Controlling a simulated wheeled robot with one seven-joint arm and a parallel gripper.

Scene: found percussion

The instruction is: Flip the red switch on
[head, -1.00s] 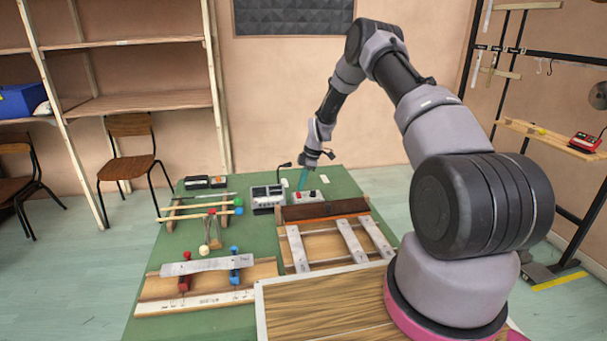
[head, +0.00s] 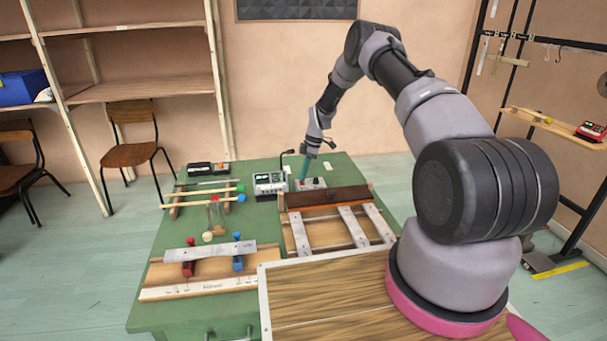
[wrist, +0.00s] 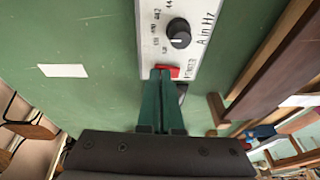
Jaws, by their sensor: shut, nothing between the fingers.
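The red switch (wrist: 168,71) sits at the near end of a white panel (wrist: 190,52) with a black dial and printed labels, in the wrist view. My gripper (wrist: 163,78) is shut and empty. Its green fingertips are at the switch and overlap its near edge; I cannot tell whether they touch it. In the head view the same small box (head: 318,184) stands at the back of the green table, with my gripper (head: 302,182) pointing down at its left part. The switch is hard to make out there, and its position is unclear.
A grey meter device (head: 269,184) stands just left of the box. A dark-barred wooden frame (head: 326,197) with metal bars lies in front. Mallets (head: 208,190) and another bar instrument (head: 208,268) lie to the left. Bare green tabletop surrounds the panel's left side.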

